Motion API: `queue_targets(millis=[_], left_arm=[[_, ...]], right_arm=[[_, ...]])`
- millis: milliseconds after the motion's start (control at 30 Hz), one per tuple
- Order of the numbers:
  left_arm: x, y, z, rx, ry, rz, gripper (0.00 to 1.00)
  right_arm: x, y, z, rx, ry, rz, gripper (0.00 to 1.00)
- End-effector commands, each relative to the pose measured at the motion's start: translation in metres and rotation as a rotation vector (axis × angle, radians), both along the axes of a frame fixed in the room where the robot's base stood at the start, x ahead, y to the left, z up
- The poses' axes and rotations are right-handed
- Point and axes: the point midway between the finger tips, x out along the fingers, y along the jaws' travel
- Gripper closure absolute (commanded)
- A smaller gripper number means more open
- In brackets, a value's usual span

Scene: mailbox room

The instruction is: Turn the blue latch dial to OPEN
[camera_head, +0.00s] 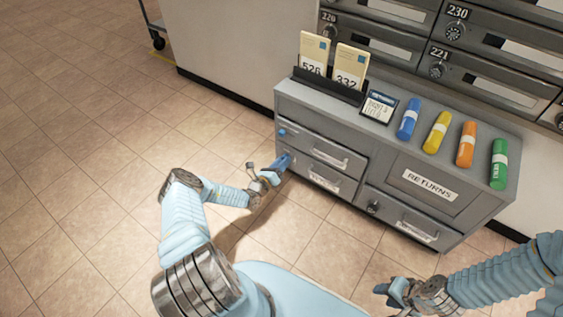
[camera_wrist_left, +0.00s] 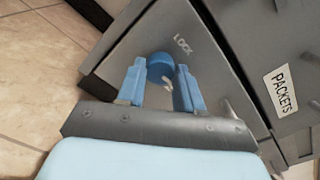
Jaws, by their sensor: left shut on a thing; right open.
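The blue latch dial (camera_wrist_left: 160,66) is a round blue knob on the grey cabinet front, below the word LOCK (camera_wrist_left: 183,43) in the left wrist view. My left gripper (camera_wrist_left: 160,85) has its two blue fingers on either side of the dial, shut on it. In the head view my left gripper (camera_head: 277,171) is at the left end of the cabinet front and covers the dial there. The word OPEN cannot be made out in either view. My right gripper (camera_head: 392,290) is open and empty at the lower right, away from the cabinet.
The grey cabinet (camera_head: 345,120) has drawers and a RETURNS panel (camera_head: 430,184). On top stand numbered envelopes (camera_head: 332,62), a small sign (camera_head: 379,106) and several coloured cylinders (camera_head: 437,132). Mailboxes (camera_head: 460,62) are behind. A PACKETS label (camera_wrist_left: 283,91) is beside the dial.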

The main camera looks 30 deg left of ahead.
Motion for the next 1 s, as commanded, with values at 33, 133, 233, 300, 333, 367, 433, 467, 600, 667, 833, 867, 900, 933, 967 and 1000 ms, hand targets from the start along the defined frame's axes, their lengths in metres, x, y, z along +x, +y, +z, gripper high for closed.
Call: queue_targets(millis=[33,133,233,300,333,367,433,467,600,667,833,867,900,933,967,1000], left_arm=[[-0.0002,-0.0002,0.0000,0.015,0.000,0.000,0.95],[-0.0002,-0.0002,-0.0002,0.042,-0.002,0.000,0.95],[-0.0002,-0.0001,-0.0004,0.057,-0.003,0.000,0.95],[-0.0002,-0.0001,-0.0005,0.063,-0.004,0.000,0.95],[-0.0002,0.0000,-0.0006,0.065,-0.004,0.000,0.95],[-0.0002,0.0000,-0.0006,0.067,-0.004,0.000,0.95],[-0.0002,0.0000,-0.0006,0.068,-0.004,0.000,0.95],[-0.0002,0.0000,-0.0006,0.068,-0.004,0.000,0.95],[-0.0002,0.0001,-0.0007,0.068,-0.004,0.000,0.95],[-0.0002,0.0001,-0.0007,0.068,-0.004,0.000,0.95],[-0.0002,0.0001,-0.0006,0.067,-0.004,0.000,0.43],[-0.0001,0.0001,-0.0006,0.067,-0.004,0.000,0.39],[-0.0001,0.0001,-0.0004,0.066,-0.004,0.000,0.39],[-0.0001,0.0001,-0.0004,0.066,-0.004,0.000,0.39],[-0.0001,0.0001,-0.0003,0.066,-0.005,0.001,0.39],[-0.0001,0.0000,-0.0003,0.066,-0.005,0.000,0.39]], right_arm=[[0.0000,-0.0002,0.0013,0.000,0.000,0.000,0.57],[0.0001,-0.0003,0.0021,-0.001,-0.001,0.000,0.57],[0.0002,-0.0004,0.0025,-0.001,-0.001,0.000,0.57],[0.0002,-0.0004,0.0026,-0.001,-0.001,0.000,0.57],[0.0002,-0.0004,0.0026,-0.001,-0.001,0.000,0.57],[0.0002,-0.0005,0.0027,-0.001,-0.001,0.000,0.57],[0.0002,-0.0004,0.0026,-0.001,-0.001,0.000,0.57],[0.0002,-0.0004,0.0026,-0.001,-0.001,0.000,0.57],[0.0002,-0.0004,0.0026,-0.001,-0.001,0.000,0.57],[0.0002,-0.0004,0.0026,-0.001,-0.001,0.000,0.57],[0.0002,-0.0004,0.0026,-0.001,-0.001,0.000,0.57],[0.0002,-0.0004,0.0026,-0.001,-0.001,0.000,0.57],[0.0002,-0.0004,0.0026,-0.001,-0.001,0.000,0.57],[0.0002,-0.0004,0.0026,-0.001,-0.001,0.000,0.57],[0.0002,-0.0004,0.0026,-0.001,-0.001,0.000,0.57],[0.0002,-0.0004,0.0026,-0.001,-0.001,0.000,0.57]])
